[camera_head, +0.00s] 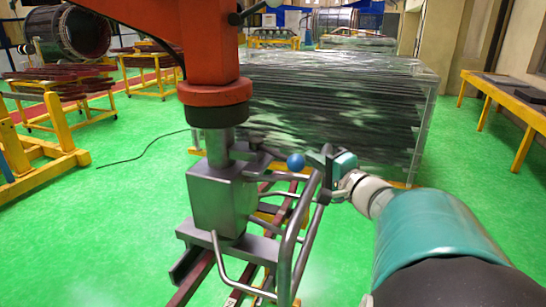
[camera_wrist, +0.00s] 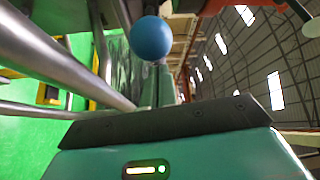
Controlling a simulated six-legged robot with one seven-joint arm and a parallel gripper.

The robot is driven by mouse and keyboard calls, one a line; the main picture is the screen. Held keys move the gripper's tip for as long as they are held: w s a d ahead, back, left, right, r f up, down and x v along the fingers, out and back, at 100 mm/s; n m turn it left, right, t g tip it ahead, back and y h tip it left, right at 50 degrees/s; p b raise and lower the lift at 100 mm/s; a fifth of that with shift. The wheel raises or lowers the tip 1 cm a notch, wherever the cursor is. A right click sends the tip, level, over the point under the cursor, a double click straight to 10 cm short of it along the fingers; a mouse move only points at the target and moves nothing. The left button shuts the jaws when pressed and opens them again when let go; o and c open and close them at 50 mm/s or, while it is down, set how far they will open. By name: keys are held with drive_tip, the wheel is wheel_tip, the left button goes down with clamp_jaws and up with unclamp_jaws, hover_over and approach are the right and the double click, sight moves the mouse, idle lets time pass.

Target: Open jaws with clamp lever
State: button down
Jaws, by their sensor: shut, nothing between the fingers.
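The clamp lever ends in a blue ball knob (camera_head: 295,162), which stands just left of my gripper (camera_head: 328,165). In the wrist view the blue knob (camera_wrist: 151,38) is at the top, beyond the dark plate of my gripper. My gripper is shut and empty; whether it touches the knob I cannot tell. The clamp head is a grey metal block (camera_head: 222,200) under an orange and black column (camera_head: 215,95). Its lower grey plate (camera_head: 228,243) sits over dark red bars (camera_head: 192,280). The jaws themselves are not clearly seen.
A bent grey tube frame (camera_head: 290,240) stands close to my gripper, and grey tubes (camera_wrist: 60,55) cross the left of the wrist view. A plastic-wrapped stack (camera_head: 340,110) is behind. A yellow-legged bench (camera_head: 510,95) is at right.

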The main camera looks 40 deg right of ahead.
drive_tip(key=shift+s+a, duration=0.1)
drive_tip(key=shift+a, duration=0.5)
drive_tip(key=shift+a, duration=0.35)
drive_tip(key=shift+a, duration=0.25)
drive_tip(key=d, duration=0.4)
drive_tip(key=s+a, duration=0.3)
drive_tip(key=s, duration=0.6)
drive_tip(key=shift+s+a, duration=0.35)
drive_tip(key=shift+s, duration=0.05)
drive_tip(key=shift+r, duration=0.1)
